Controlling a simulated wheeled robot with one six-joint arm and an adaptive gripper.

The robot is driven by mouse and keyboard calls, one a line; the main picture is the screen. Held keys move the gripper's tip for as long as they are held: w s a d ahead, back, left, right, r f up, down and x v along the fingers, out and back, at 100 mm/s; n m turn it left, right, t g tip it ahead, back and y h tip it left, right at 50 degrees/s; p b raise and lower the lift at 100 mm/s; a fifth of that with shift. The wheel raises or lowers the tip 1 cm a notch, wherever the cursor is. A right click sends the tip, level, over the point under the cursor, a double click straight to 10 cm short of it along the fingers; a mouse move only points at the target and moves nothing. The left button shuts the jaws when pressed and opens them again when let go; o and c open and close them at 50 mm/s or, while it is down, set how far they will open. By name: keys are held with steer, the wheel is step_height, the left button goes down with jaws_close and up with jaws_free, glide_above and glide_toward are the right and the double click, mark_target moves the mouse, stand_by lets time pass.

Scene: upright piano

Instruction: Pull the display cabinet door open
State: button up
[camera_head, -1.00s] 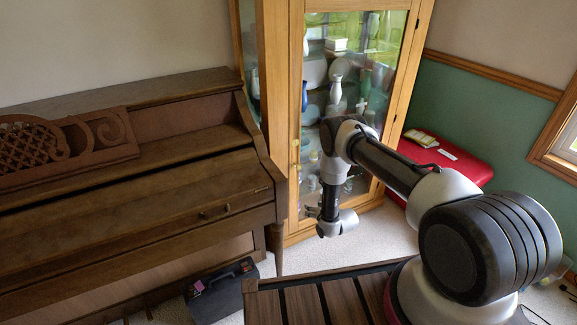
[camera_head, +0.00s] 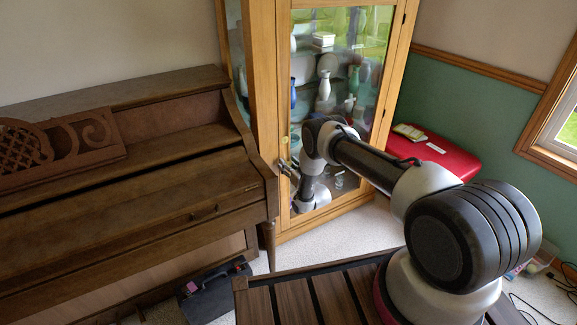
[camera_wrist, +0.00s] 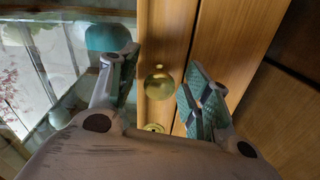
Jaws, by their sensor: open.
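The display cabinet (camera_head: 264,75) is a tall light-wood case with a glass door (camera_head: 312,100), which is shut. In the wrist view, a round brass knob (camera_wrist: 159,83) sits on the door's wooden frame (camera_wrist: 158,35), with a small brass lock plate (camera_wrist: 154,128) close by. My gripper (camera_wrist: 160,85) is open, its green-padded fingers on either side of the knob with gaps to both. In the head view, my gripper (camera_head: 288,170) is at the door's left edge. I cannot tell how deep the knob sits between the fingers.
A brown upright piano (camera_head: 130,200) stands close on the left. A red bench (camera_head: 440,152) is right of the cabinet. A dark case (camera_head: 215,290) lies on the floor by the piano. Vases (camera_head: 324,88) and dishes stand behind the glass. Pale carpet (camera_head: 350,232) is free before the cabinet.

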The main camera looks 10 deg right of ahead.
jaws_close()
stand_by(0.3)
